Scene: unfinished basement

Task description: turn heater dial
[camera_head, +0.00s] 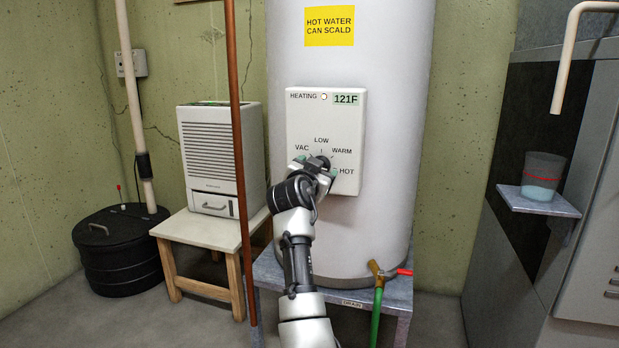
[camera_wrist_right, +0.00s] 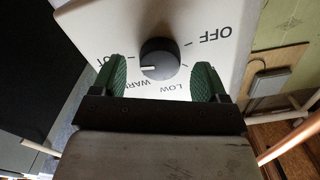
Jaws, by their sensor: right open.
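The heater's control box (camera_head: 353,115) is a white panel on the front of the tall tank (camera_head: 395,60). It reads "HEATING", with a small round lamp beside it, and "121F". The dial (camera_wrist_right: 160,60) is a dark round knob with a white pointer mark. In the wrist view the pointer faces left, toward a label ending in "OT" that a finger partly hides. My right gripper (camera_wrist_right: 164,82) is open, with its green fingers on either side of the dial and visible gaps between. In the head view my right gripper (camera_head: 315,168) covers much of the dial. My left gripper is not in view.
A copper pipe (camera_head: 238,130) stands upright left of my arm. A dehumidifier (camera_head: 210,150) sits on a wooden stool (camera_head: 200,229), beside a black lidded bin (camera_head: 112,255). A drain valve with a red handle (camera_head: 403,272) is low on the tank. A cup (camera_head: 543,173) stands on a right-hand shelf.

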